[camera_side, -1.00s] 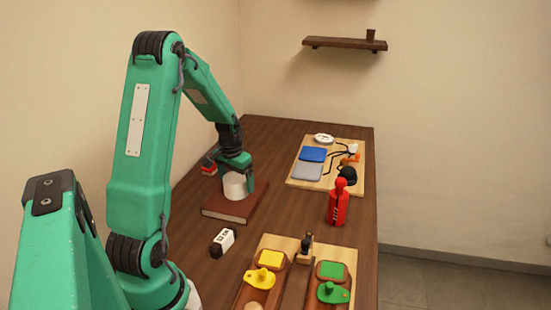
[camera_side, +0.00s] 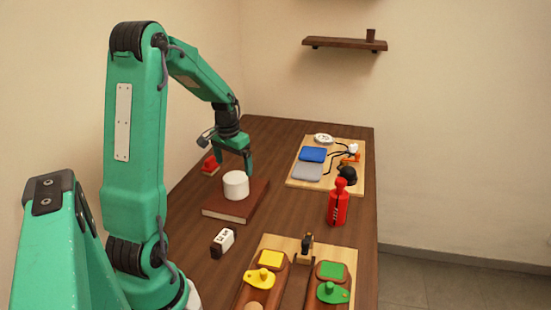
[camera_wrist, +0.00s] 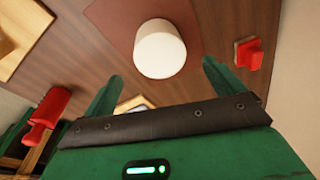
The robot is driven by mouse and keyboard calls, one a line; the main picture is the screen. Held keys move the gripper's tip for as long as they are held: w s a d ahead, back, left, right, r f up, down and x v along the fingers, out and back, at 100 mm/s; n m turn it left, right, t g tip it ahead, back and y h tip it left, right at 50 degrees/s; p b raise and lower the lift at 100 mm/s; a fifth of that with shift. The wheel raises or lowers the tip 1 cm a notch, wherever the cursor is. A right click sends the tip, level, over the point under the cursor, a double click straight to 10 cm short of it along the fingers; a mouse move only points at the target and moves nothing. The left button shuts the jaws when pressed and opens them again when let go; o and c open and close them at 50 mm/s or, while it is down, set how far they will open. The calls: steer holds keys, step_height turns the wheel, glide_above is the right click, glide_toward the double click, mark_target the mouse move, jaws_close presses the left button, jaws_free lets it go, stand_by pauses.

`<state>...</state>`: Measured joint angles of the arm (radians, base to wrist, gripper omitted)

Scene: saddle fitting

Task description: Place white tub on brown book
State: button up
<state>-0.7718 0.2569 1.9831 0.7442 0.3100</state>
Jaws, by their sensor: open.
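The white tub (camera_side: 235,185) stands upright on the brown book (camera_side: 227,211), which lies flat on the table. My gripper (camera_side: 234,167) is above and behind the tub in the side view, open and empty, clear of it. In the wrist view the tub (camera_wrist: 160,50) is just beyond the fingers and the book (camera_wrist: 118,22) lies under it. The two green fingertips (camera_wrist: 160,85) are spread apart with nothing between them.
A red block-like thing (camera_side: 210,164) is behind the book. A black-and-white object (camera_side: 222,241) lies in front of it. A red bottle (camera_side: 338,204) stands to the right. Boards hold coloured pieces at the front and back right. Bare table lies between book and bottle.

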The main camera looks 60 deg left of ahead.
mark_target(234, 181)
steer(key=shift+s+d+r, duration=0.15)
steer(key=shift+s+r, duration=0.05)
steer(key=shift+r, duration=1.15)
steer(key=shift+s+d+r, duration=0.15)
steer(key=shift+r, duration=1.2)
steer(key=d+r+m+t, duration=0.1)
steer(key=d+r, duration=0.2)
steer(key=d, duration=0.6)
steer(key=d+r+m+t, duration=0.15)
steer(key=d+r, duration=0.25)
steer(key=d, duration=0.4)
steer(key=s+d+m+t, duration=0.1)
steer(key=s+d, duration=0.3)
steer(key=d, duration=0.2)
steer(key=s+d+m+t+h, duration=0.1)
steer(key=s+d, duration=0.2)
steer(key=d, duration=0.3)
steer(key=shift+s+d+m, duration=0.2)
steer(key=shift+s+m, duration=0.15)
steer(key=shift+s, duration=0.05)
